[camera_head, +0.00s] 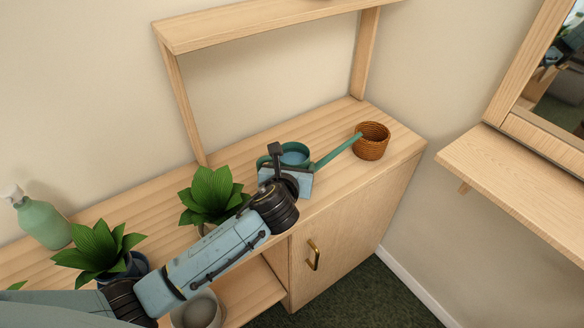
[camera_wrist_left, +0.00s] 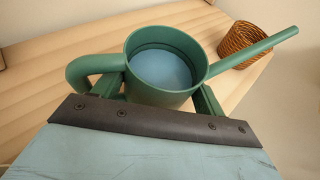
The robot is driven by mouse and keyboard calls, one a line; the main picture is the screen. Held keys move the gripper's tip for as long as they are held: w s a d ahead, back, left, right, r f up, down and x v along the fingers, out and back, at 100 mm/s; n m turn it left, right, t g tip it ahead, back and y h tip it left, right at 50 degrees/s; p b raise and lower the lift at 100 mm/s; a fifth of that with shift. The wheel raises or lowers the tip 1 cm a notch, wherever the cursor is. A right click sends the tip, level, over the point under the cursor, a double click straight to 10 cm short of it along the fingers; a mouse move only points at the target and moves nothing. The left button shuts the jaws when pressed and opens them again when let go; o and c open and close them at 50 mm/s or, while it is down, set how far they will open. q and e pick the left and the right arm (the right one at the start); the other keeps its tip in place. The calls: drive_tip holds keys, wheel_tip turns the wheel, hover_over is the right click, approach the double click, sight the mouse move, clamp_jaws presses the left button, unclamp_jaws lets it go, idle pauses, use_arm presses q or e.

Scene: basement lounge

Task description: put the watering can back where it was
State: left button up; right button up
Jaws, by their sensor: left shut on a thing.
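The green watering can (camera_head: 296,152) is at the right part of the wooden cabinet top, its long spout pointing right toward a wicker basket. In the left wrist view the can (camera_wrist_left: 150,94) is upright, with bluish water inside and its handle on the left. My left gripper (camera_head: 283,165) is shut on the can; in the left wrist view its fingers (camera_wrist_left: 158,98) sit on either side of the can's body. I cannot tell whether the can's base touches the cabinet top. My right gripper is not in view.
The wicker basket (camera_head: 371,141) stands near the spout tip; it also shows in the left wrist view (camera_wrist_left: 238,44). Potted plants (camera_head: 212,196) (camera_head: 100,250) and a green bottle (camera_head: 42,220) stand to the left. A raised shelf (camera_head: 250,24) is above the cabinet top (camera_head: 330,121).

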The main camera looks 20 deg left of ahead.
use_arm(q)
drive_tip(key=shift+r, duration=0.2)
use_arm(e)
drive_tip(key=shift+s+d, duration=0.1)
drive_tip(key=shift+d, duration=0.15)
use_arm(q)
drive_tip(key=shift+f, duration=0.15)
drive_tip(key=o, duration=1.8)
drive_tip(key=shift+o, duration=0.2)
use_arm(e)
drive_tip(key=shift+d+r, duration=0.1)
use_arm(q)
drive_tip(key=shift+s+r, duration=0.25)
drive_tip(key=shift+s, duration=0.1)
drive_tip(key=p+v, duration=0.3)
drive_tip(key=v, duration=0.8)
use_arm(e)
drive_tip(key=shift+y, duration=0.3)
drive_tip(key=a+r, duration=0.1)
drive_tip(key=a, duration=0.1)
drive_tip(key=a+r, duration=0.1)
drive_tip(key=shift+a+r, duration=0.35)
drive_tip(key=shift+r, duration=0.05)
